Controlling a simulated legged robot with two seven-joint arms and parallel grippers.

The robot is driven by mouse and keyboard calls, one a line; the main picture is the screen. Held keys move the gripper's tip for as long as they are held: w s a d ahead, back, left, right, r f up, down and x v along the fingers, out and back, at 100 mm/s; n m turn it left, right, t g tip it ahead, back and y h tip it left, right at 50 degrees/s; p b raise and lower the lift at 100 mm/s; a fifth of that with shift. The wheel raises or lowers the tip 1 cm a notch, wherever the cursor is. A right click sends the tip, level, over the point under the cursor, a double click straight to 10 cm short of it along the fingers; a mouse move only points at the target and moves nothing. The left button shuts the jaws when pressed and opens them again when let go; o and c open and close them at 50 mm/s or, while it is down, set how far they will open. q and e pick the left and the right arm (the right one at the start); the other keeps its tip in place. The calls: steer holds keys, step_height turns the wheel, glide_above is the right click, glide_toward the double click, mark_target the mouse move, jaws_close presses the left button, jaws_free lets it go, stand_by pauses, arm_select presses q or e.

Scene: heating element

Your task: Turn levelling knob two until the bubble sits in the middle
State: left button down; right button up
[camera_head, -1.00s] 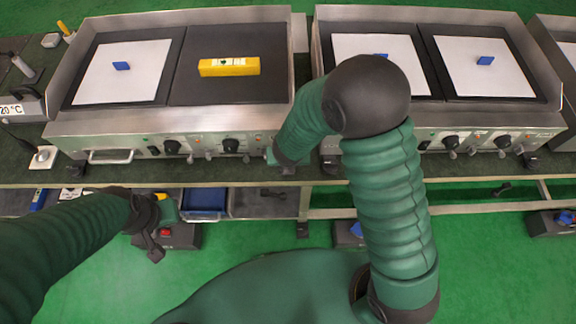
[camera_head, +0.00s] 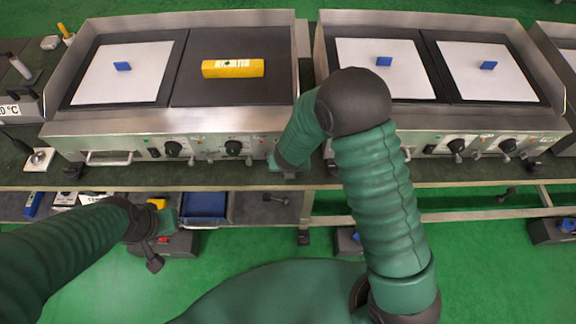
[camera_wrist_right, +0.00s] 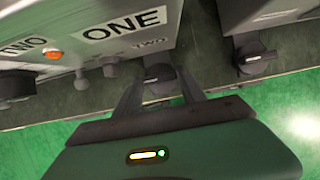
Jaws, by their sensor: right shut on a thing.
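The yellow spirit level (camera_head: 232,68) lies on the dark right-hand plate of the left griddle (camera_head: 200,122). Its vial is too small to read the bubble. My right gripper (camera_head: 284,168) is low at that griddle's front right corner, partly hidden by its own arm. In the right wrist view, my right gripper (camera_wrist_right: 162,95) has its fingers on both sides of a dark levelling knob (camera_wrist_right: 158,73) under the griddle, below a small "TWO" label (camera_wrist_right: 150,43). My left gripper (camera_head: 150,240) is low at the left, in front of the bench's lower shelf; its jaws are unclear.
A second griddle (camera_head: 440,128) stands to the right. Another dark foot (camera_wrist_right: 255,58) is close to the right of my gripper in the wrist view. A blue bin (camera_head: 205,205) sits on the lower shelf. Open green floor lies in front.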

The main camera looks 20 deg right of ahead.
steer(key=shift+a, duration=0.15)
steer(key=shift+c, duration=1.3)
arm_select(q)
steer(key=shift+d+r, duration=0.1)
steer(key=shift+d, duration=0.25)
arm_select(e)
steer(key=shift+d, duration=0.2)
steer(key=shift+c, duration=0.7)
arm_select(q)
steer(key=shift+a, duration=0.1)
steer(key=shift+r, duration=0.1)
arm_select(e)
steer(key=shift+a, duration=0.1)
